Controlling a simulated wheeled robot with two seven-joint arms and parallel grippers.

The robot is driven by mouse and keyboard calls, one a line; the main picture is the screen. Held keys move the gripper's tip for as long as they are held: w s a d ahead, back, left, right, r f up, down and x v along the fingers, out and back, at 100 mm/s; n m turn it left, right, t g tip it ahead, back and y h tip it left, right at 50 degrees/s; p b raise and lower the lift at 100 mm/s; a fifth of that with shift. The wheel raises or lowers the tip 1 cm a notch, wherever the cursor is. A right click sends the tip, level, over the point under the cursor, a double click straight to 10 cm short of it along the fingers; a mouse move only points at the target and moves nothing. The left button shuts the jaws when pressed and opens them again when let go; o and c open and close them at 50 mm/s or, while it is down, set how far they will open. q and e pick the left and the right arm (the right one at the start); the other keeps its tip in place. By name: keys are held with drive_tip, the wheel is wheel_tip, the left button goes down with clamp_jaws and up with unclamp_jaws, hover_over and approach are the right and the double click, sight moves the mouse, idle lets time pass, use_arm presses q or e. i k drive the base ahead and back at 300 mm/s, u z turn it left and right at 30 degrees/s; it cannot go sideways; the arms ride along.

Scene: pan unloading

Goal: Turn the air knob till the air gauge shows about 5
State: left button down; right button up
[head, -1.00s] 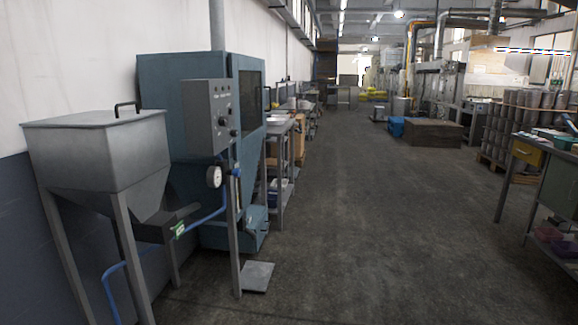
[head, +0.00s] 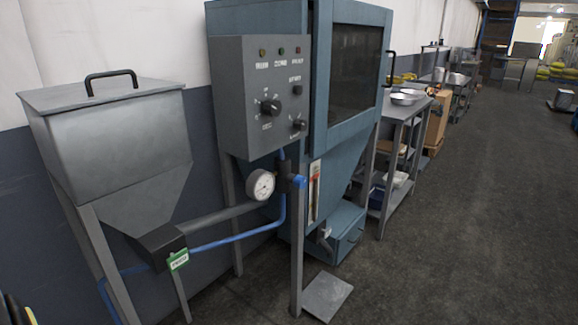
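The air gauge (head: 261,185) is a round white dial on the pipework below the grey control box. Its needle is too small to read. A blue knob (head: 299,181) sits just right of the gauge, on a dark fitting at the post. The grey control box (head: 236,110) above carries dark knobs, including a large one (head: 270,106) and a smaller one (head: 299,125); their labels are too small to read. Neither of my grippers is clearly in view. A dark and yellow shape at the bottom left edge is too cut off to identify.
A grey lidded hopper (head: 110,130) on legs stands at the left, with a blue hose (head: 225,241) running from it. A blue cabinet (head: 325,150) stands behind the box. A pedal plate (head: 327,297) lies on the floor. Open floor (head: 470,220) is at the right.

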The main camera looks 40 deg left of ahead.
sight(300, 182)
drive_tip(key=u, duration=1.05)
drive_tip(key=i, duration=1.1)
drive_tip(key=u, duration=1.1)
